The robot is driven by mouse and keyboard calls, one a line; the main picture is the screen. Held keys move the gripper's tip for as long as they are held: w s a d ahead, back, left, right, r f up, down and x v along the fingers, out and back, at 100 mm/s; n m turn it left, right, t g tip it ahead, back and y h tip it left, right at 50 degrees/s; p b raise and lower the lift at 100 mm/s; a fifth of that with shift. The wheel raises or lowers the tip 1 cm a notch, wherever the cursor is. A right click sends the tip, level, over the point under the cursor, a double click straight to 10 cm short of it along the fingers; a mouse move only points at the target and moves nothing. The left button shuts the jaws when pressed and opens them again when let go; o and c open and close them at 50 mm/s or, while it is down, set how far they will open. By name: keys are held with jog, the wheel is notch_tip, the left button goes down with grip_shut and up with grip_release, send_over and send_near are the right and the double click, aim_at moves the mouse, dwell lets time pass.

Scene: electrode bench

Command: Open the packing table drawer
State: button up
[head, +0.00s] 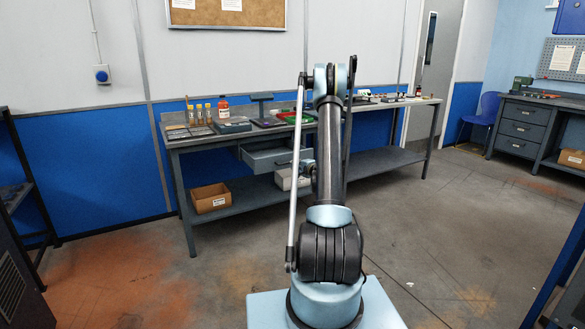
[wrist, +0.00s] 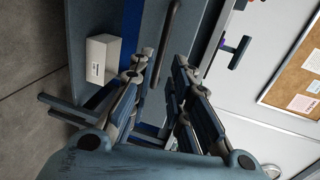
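The packing table (head: 187,143) stands along the wall in the head view. Its grey drawer (head: 268,161) hangs under the top, partly hidden by my arm; I cannot tell surely how far out it is. In the wrist view, which is turned on its side, the drawer's dark bar handle (wrist: 172,28) runs between my two fingers. My gripper (wrist: 160,66) is open, its fingers apart on either side of the bar. I cannot tell whether either finger touches it.
A white box (wrist: 102,57) and a cardboard box (head: 211,198) sit on the lower shelf. Bottles (head: 223,107), jars and trays stand on the tabletop. A second bench (head: 522,112) and a blue chair (head: 487,108) stand at right. The floor before the table is clear.

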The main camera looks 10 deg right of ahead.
jog(key=shift+v, duration=1.5)
jog(key=s+a+r+n+g+y, duration=0.1)
jog(key=s+a+r+n+g, duration=0.25)
jog(key=s+a+r, duration=0.5)
jog(key=s+a+r+n+g, duration=0.2)
jog(key=s+a+r+n, duration=0.1)
jog(key=s, duration=0.5)
jog(key=s+a+r+n+g, duration=0.1)
jog(key=s+a+r+n, duration=0.15)
jog(key=s, duration=0.45)
jog(key=s+d+f+n+g+h, duration=0.1)
jog(key=s+f+n+g+h, duration=0.1)
jog(key=s, duration=1)
jog(key=s+d+f+n+g+h, duration=0.1)
jog(key=s+f+g+h, duration=0.1)
jog(key=s, duration=1.1)
jog(key=s+d+f+n+g+h, duration=0.1)
jog(key=s+f+n+g, duration=0.1)
jog(key=s, duration=1.1)
jog(key=shift+s+d+f+n+h, duration=0.2)
jog(key=shift+f+n+h, duration=0.15)
jog(key=shift+f, duration=0.2)
